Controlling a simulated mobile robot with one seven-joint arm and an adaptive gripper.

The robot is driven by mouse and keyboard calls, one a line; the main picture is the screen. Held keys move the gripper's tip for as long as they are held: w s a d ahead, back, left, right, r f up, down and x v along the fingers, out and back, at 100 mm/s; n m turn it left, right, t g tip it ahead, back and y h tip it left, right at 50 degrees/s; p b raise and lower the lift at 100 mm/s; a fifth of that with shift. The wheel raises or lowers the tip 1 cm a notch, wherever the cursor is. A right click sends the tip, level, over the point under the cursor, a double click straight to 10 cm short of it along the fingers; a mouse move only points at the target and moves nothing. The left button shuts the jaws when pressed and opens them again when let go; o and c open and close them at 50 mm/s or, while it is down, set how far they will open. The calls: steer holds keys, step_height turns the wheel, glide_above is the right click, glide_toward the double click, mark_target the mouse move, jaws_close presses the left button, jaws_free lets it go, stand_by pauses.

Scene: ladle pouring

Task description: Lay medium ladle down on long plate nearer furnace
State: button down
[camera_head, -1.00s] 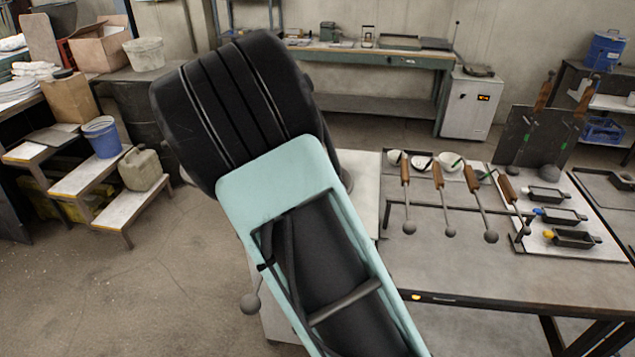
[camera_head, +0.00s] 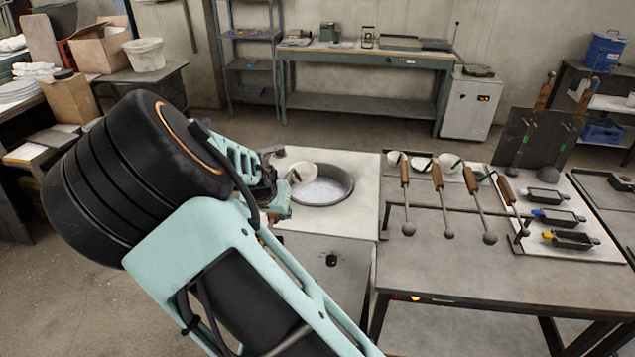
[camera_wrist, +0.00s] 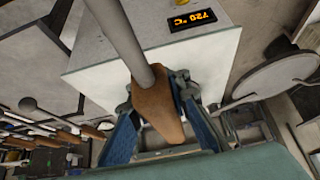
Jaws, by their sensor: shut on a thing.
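My gripper (camera_wrist: 154,100) is shut on a brown wooden handle (camera_wrist: 157,108) in the wrist view, with a grey metal rod (camera_wrist: 118,32) running up from it. In the head view, my gripper (camera_head: 270,193) is partly hidden by my arm at the left of the furnace (camera_head: 352,222). The ladle's size is unclear, and I cannot single out the long plate.
Small dark moulds (camera_head: 560,216) sit on a light sheet at the right. The table's front is clear. The furnace display (camera_wrist: 192,19) reads 720 °C.

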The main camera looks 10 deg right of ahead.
steer(key=shift+r, duration=1.35)
